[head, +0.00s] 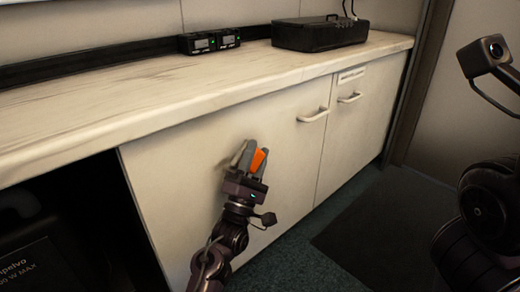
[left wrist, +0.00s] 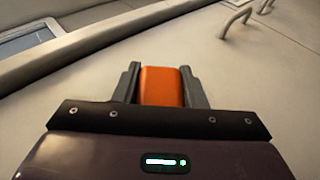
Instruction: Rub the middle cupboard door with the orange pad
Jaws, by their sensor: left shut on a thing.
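The orange pad (head: 258,160) is held between the fingers of my left gripper (head: 250,157), which is shut on it. It also shows in the left wrist view (left wrist: 160,86), between the two grey fingers. In the head view the gripper is in front of the wide white cupboard door (head: 180,190) under the counter, at its middle, pointing up. The pad is close to the door; I cannot tell whether it touches. The door's handle (head: 313,115) is to the upper right of the gripper. My right arm shows at the right edge of the head view, but its fingers are not clearly seen.
A pale counter (head: 130,100) runs above the doors. On it stand a black case (head: 318,34) and small black devices (head: 208,41). A narrower door (head: 355,130) with a handle is to the right. A dark open bay (head: 75,220) lies left. A dark mat (head: 375,235) covers the floor.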

